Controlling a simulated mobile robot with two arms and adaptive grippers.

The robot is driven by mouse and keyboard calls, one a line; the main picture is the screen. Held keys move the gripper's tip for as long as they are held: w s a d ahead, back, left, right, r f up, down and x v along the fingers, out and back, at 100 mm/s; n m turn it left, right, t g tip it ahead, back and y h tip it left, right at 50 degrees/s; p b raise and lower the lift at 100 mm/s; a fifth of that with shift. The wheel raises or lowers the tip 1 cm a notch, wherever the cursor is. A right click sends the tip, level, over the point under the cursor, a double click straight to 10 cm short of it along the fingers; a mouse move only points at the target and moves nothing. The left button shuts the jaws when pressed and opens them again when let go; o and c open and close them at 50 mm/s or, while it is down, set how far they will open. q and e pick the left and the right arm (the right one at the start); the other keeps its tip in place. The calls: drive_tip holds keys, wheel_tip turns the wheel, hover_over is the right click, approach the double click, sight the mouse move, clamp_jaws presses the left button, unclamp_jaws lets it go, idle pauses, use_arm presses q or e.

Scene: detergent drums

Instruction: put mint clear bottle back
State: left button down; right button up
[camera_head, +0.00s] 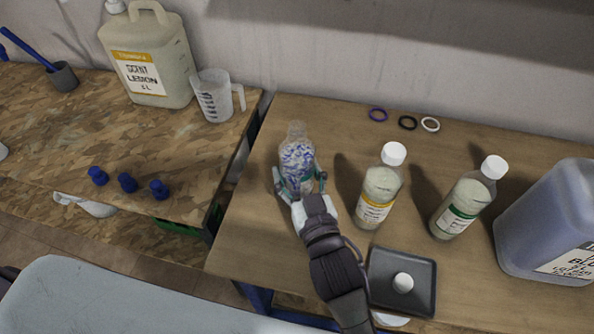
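A capped clear bottle with a green label (455,212) stands on the right-hand table; its label is too small to read. A similar capped bottle with a yellow label (378,190) stands to its left. A clear vessel with blue-and-white mottling (297,156) is further left, its narrow neck toward the wall and no white cap visible on it. My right gripper (299,178) is at this vessel, with one finger on each side. The fingers look spread, with slight gaps; its lower part is hidden by the gripper. My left gripper is not in view.
A dark tray (424,300) holds a white cap (403,283). A large blue jug (555,222) stands at right. Several rings (407,122) lie near the wall. The left table holds a lemon canister (148,60), a measuring jug (214,97) and blue caps (127,182).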

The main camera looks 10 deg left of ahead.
drive_tip(key=o, duration=1.3)
drive_tip(key=shift+f, duration=0.1)
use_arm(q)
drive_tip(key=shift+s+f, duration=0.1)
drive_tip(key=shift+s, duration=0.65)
use_arm(e)
drive_tip(key=shift+o, duration=1.4)
drive_tip(key=shift+s, duration=0.1)
drive_tip(key=b+v, duration=0.1)
drive_tip(key=v, duration=0.9)
drive_tip(key=shift+s+d, duration=0.2)
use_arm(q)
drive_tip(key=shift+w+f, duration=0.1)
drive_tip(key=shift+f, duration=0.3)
use_arm(e)
drive_tip(key=shift+s+d, duration=0.3)
drive_tip(key=shift+s, duration=0.25)
